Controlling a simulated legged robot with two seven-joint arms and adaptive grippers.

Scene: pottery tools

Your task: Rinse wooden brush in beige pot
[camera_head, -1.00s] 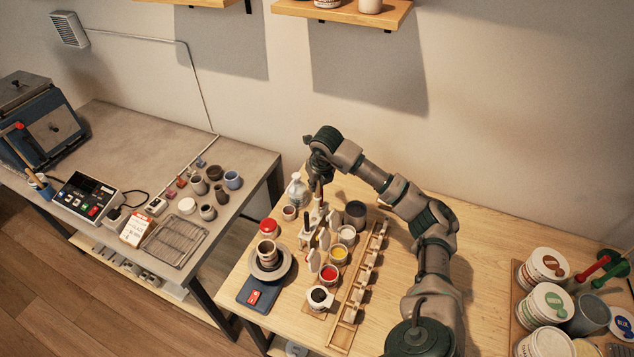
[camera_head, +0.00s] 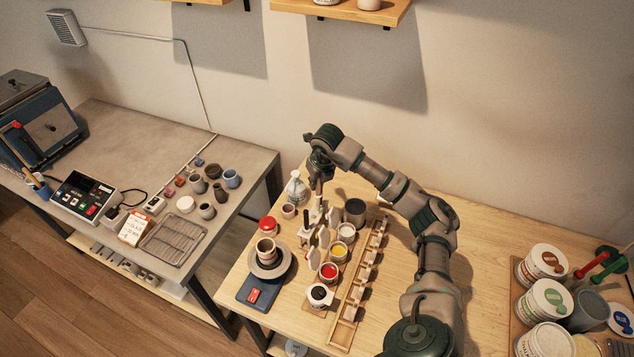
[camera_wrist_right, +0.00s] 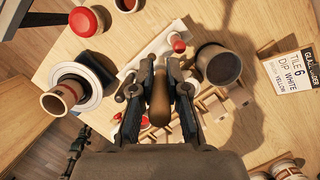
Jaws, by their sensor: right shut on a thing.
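My right gripper (camera_head: 318,178) is shut on the wooden brush, high over the table behind the paint jars. In the right wrist view the brush's brown handle (camera_wrist_right: 159,98) stands between the two fingers (camera_wrist_right: 164,72); its bristle end is hidden. A small beige pot (camera_head: 289,211) stands left of the gripper, in front of the clear bottle. A small cup at the top edge of the wrist view (camera_wrist_right: 127,4) seems to be this pot. The brush is apart from it. My left gripper is not in view.
A grey pot (camera_head: 355,211) stands right of the gripper. Red-lidded jar (camera_head: 268,225), banded pot (camera_head: 266,249) on a wheel, open paint jars (camera_head: 339,251) and a wooden rack (camera_head: 358,290) crowd the near area. The clear bottle (camera_head: 296,188) is close to the gripper. The table's right middle is clear.

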